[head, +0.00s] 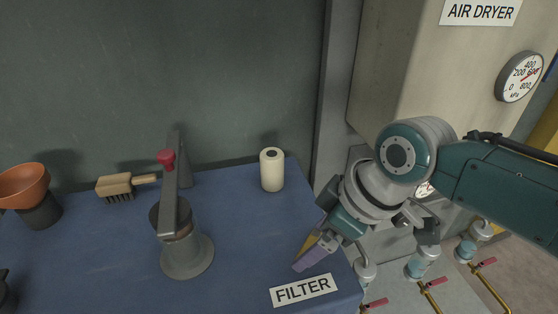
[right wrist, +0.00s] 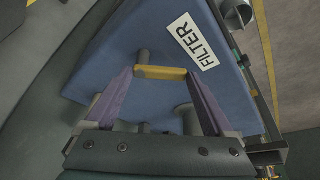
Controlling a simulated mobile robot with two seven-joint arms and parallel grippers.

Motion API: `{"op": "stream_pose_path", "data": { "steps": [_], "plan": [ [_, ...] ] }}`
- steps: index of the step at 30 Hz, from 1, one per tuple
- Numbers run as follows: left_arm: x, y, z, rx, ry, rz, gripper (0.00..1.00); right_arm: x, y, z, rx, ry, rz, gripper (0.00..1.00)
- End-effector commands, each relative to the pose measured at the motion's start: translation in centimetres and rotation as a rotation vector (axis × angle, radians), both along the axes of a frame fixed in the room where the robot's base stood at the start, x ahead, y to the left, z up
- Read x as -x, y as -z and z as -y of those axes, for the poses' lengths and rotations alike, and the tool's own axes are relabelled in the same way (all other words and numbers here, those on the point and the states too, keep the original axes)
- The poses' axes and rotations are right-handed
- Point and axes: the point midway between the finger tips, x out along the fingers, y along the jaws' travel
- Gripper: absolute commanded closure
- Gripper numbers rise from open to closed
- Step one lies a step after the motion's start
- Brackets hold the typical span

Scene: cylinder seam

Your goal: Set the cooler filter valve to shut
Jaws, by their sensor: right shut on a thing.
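My right gripper (head: 312,253) is at the right end of the blue bench, just above the FILTER label (head: 300,290) in the head view. Its purple fingers are shut on a yellow bar (head: 309,242). In the right wrist view the yellow bar (right wrist: 160,72) spans between the two fingertips, and the FILTER label (right wrist: 194,42) lies beyond it. My left gripper is not in view.
A grey stand with a red-knobbed lever (head: 185,253) is on the blue bench (head: 110,260). A cream cylinder (head: 272,170), a brush (head: 114,185) and an orange bowl (head: 24,186) stand around it. Right of the bench are pipes with red handles (head: 425,251) and the AIR DRYER cabinet (head: 410,70).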

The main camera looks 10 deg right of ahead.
Motion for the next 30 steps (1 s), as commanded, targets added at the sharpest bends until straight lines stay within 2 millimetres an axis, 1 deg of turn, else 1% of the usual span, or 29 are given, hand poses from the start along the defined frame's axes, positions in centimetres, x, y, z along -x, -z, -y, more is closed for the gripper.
{"op": "stream_pose_path", "data": {
  "steps": [8, 18, 24, 30],
  "plan": [
    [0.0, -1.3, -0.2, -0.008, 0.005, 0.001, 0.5, 0.0, -0.2, -0.3, -0.001, 0.094, -0.002, 0.68],
    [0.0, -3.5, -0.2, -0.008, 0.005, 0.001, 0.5, -0.4, -0.3, -1.0, -0.002, 0.365, -0.002, 0.68],
    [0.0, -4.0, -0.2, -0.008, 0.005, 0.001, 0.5, -0.8, -0.1, -1.4, -0.002, 0.528, -0.002, 0.68],
    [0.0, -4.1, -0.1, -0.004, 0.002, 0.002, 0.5, -1.1, 0.0, -1.5, -0.002, 0.66, -0.002, 0.68]
  ]
}}
